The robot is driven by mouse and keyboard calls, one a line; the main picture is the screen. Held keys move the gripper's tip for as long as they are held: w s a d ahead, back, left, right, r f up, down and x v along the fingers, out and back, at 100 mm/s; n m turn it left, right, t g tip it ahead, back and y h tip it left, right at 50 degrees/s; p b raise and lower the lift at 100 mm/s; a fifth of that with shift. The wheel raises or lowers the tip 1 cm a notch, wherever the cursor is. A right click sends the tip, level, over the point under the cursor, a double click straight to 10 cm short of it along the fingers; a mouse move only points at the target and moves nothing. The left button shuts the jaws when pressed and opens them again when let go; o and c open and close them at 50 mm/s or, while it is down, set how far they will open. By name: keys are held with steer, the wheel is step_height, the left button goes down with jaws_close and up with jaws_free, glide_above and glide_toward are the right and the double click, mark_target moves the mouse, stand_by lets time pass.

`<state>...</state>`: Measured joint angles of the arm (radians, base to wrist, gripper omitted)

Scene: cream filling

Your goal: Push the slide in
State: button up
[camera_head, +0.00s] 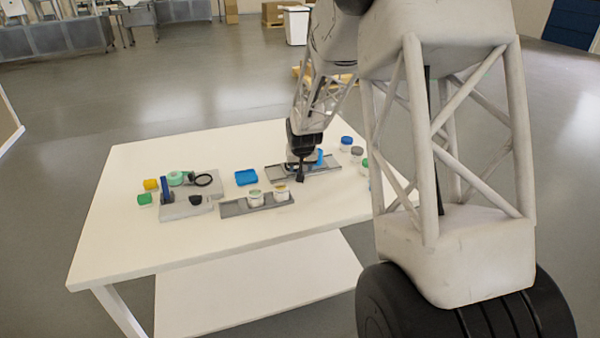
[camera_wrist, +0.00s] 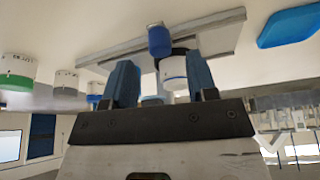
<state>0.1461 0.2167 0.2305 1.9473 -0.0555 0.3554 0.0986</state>
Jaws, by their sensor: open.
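A flat grey slide (camera_head: 232,208) lies near the middle front of the table and carries two white cups (camera_head: 255,198). A second grey slide (camera_head: 325,172) lies behind it, partly hidden by my gripper (camera_head: 302,172). The gripper points down over this rear slide; I cannot tell whether it touches it. In the wrist view my gripper (camera_wrist: 160,80) shows two blue fingers spread apart. A white container (camera_wrist: 172,72) shows between them in the picture, not visibly gripped. A grey plate (camera_wrist: 125,47) with a blue cylinder (camera_wrist: 160,41) lies beyond.
A grey station (camera_head: 187,209) with a blue post (camera_head: 165,190) and a black ring (camera_head: 203,180) stands at left. A blue block (camera_head: 246,177) lies between it and the rear slide. Lidded jars (camera_head: 346,143) stand at right. The table's front left (camera_head: 130,240) is clear.

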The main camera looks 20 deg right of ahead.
steer(key=shift+x, duration=1.95)
jaws_close()
